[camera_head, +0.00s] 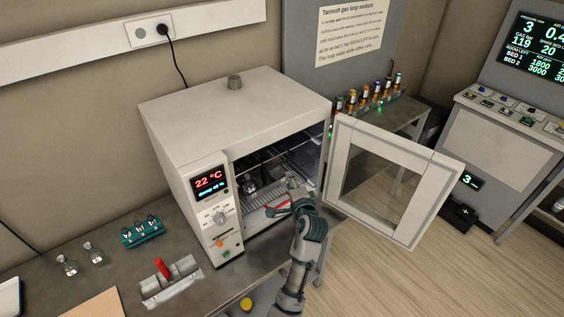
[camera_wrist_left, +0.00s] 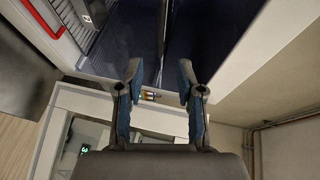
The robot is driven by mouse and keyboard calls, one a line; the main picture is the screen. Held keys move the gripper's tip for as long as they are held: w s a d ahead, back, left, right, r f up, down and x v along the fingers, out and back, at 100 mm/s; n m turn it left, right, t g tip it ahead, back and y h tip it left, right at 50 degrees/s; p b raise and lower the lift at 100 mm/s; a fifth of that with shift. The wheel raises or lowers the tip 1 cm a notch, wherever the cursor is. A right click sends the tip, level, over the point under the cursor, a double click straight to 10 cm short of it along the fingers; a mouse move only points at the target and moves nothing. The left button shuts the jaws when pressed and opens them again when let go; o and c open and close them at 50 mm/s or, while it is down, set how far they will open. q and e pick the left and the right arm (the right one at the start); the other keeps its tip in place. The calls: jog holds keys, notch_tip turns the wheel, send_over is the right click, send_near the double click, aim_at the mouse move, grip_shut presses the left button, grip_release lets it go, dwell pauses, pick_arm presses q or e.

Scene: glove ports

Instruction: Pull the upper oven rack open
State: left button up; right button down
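The oven (camera_head: 235,115) is a pale box on the bench with its door (camera_head: 392,180) swung wide open to the right. Inside, a wire rack (camera_head: 285,158) shows in the upper part, and a lower rack or tray (camera_head: 262,212) carries small dark-looking items. A red handle (camera_head: 279,208) is at the front of the lower one; a red bar (camera_wrist_left: 46,20) also shows in the left wrist view. My left gripper (camera_head: 283,200) is in front of the oven mouth, hiding part of the tray. Its fingers (camera_wrist_left: 159,75) are apart with nothing between them. My right gripper is out of view.
A green rack of vials (camera_head: 141,231), flasks (camera_head: 93,252) and a grey holder with a red-handled tool (camera_head: 170,280) stand left of the oven. Several capped bottles (camera_head: 375,92) stand behind the door. A control console (camera_head: 500,130) is at right.

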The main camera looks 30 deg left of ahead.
aim_at(283, 162)
pick_arm(q)
jog(key=x, duration=0.6)
jog(key=p+x, duration=0.1)
jog(key=x, duration=0.5)
jog(key=shift+w+f, duration=0.1)
jog(key=shift+w, duration=0.35)
jog(key=shift+a+f, duration=0.1)
jog(key=shift+a, duration=0.2)
